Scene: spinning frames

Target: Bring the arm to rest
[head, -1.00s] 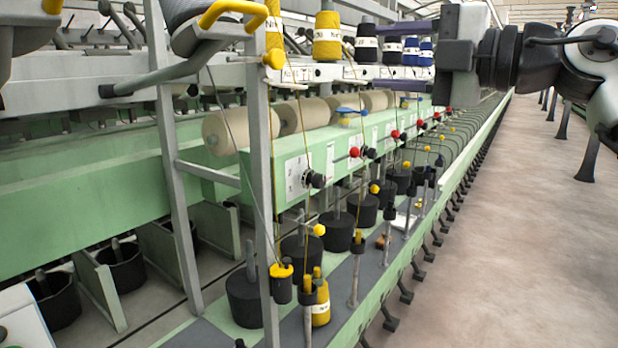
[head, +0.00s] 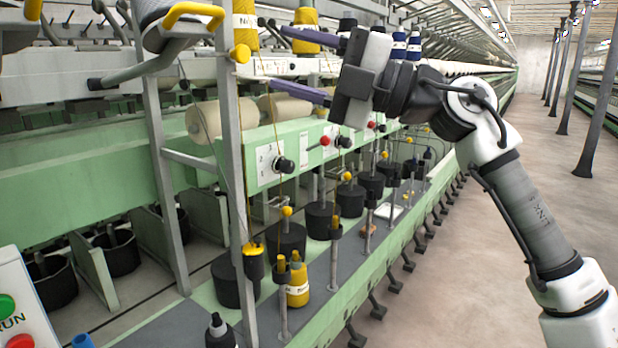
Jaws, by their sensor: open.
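My gripper (head: 278,60) is in the upper middle of the head view. Its two purple fingers point left and stand well apart, with nothing seen held between them. They appear in front of the yarn bobbins and the green rail. My arm (head: 535,220) comes up from the lower right corner and bends at the wrist towards the left. Part of the machine behind the gripper is hidden.
The spinning frame fills the left and middle, with a grey upright post (head: 232,170), a green rail (head: 300,148) and yellow bobbins (head: 297,285). A control box (head: 22,300) stands at lower left. The aisle floor (head: 450,285) on the right is clear; columns (head: 590,110) stand beyond.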

